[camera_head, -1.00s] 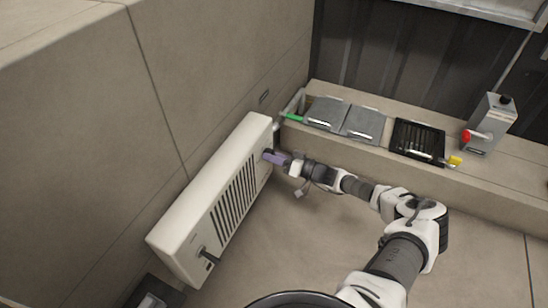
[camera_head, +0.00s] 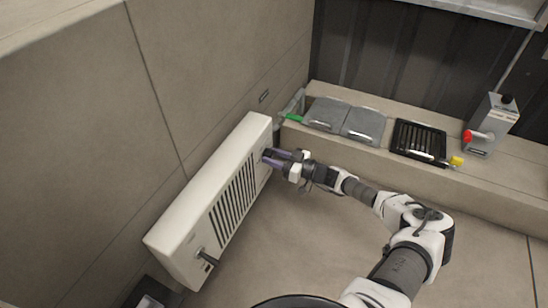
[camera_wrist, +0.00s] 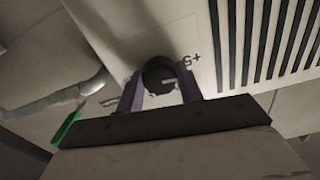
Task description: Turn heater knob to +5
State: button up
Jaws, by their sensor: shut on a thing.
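The white heater (camera_head: 205,205) is fixed along the wall in the head view, with a dark slatted grille. Its round black knob (camera_wrist: 160,74) shows in the wrist view, with a light pointer mark on its face. A "+5" marking (camera_wrist: 188,59) is printed on the panel right of the knob. My gripper (camera_head: 268,157) reaches the heater's far end. In the wrist view its two purple fingers (camera_wrist: 162,88) lie on either side of the knob, shut on it. The fingers hide part of the dial markings.
A grey pipe with a green handle (camera_head: 293,118) is close beyond the heater's far end. A ledge holds grey lids (camera_head: 343,119), a black grate (camera_head: 418,139) and a grey box with a red knob (camera_head: 490,125). The floor in front of the heater is clear.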

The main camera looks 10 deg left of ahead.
jog(key=o, duration=1)
jog(key=s+d+p, duration=0.1)
jog(key=d, duration=0.3)
jog(key=d+p, duration=0.1)
jog(key=d, duration=0.4)
jog(key=s+d+p, duration=0.1)
jog(key=d, duration=0.3)
jog(key=shift+s+d, duration=0.35)
